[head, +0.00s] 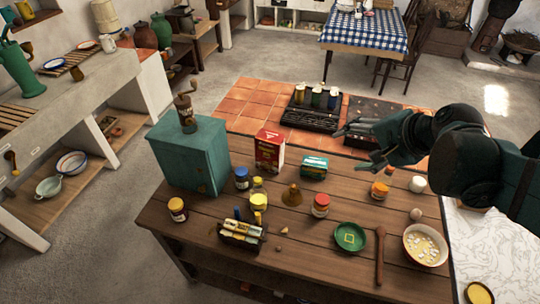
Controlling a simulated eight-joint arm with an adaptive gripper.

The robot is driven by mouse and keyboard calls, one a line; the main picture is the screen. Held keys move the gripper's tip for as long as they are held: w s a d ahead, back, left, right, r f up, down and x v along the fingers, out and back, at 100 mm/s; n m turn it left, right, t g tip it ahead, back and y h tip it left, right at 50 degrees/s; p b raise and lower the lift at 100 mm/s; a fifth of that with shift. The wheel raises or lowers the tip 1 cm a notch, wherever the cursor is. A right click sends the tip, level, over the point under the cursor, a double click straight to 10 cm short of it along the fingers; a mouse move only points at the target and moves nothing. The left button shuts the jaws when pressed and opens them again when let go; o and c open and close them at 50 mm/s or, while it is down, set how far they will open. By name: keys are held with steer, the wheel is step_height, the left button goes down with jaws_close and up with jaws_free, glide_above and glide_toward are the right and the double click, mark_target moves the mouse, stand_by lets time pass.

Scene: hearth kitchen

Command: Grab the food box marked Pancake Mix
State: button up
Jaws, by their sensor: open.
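A red and white upright box (270,150) stands on the wooden table, right of the teal cabinet. Its lettering is too small to read, so I cannot tell whether it is the Pancake Mix. A smaller green box (314,168) lies to its right; its label is also unreadable. My gripper (350,150) reaches in from the right. Its fingers are spread open and empty, pointing left, and appear above the table's far side, to the right of both boxes and apart from them.
A teal cabinet (190,155) with a grinder (185,110) on top stands left. Jars, a yellow bottle (258,195), a brown cone-shaped item (292,195), a green dish (350,236), a rolling pin (380,257) and a bowl (425,246) crowd the table. A dark stove grate (312,115) lies behind.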

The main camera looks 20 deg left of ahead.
mark_target(283, 142)
steer(key=w+a+f+m+g+y+b, duration=0.1)
steer(key=w+a+f+m+y+b, duration=0.2)
steer(key=w+a+f, duration=0.3)
steer(key=w+a+f+m+g+y+b, duration=0.1)
steer(key=w+a+f+m+y+b, duration=0.3)
steer(key=w+a+f, duration=0.3)
steer(key=w+a+f+m+g+y+b, duration=0.1)
steer(key=w+a+f+m+y+b, duration=0.3)
steer(key=a+f, duration=0.4)
steer(key=shift+w+a+f+b, duration=0.1)
steer(key=shift+w+a+b, duration=0.25)
steer(key=shift+w, duration=0.35)
steer(key=shift+w+a+f+b, duration=0.1)
steer(key=shift+w+a, duration=0.35)
steer(key=shift+w, duration=0.2)
steer(key=shift+w+a+f+m+g+y, duration=0.1)
steer(key=shift+a+f+m+g+y, duration=0.1)
steer(key=shift+f+m+g+y, duration=0.25)
steer(key=shift+w+a+b, duration=0.1)
steer(key=shift+a+b, duration=0.3)
steer(key=shift+a, duration=0.9)
steer(key=shift+w+a+b, duration=0.15)
steer(key=shift+a+b, duration=0.2)
steer(key=shift+a, duration=0.95)
steer(key=shift+w+a+b, duration=0.1)
steer(key=shift+a+b, duration=0.25)
steer(key=shift+a, duration=0.95)
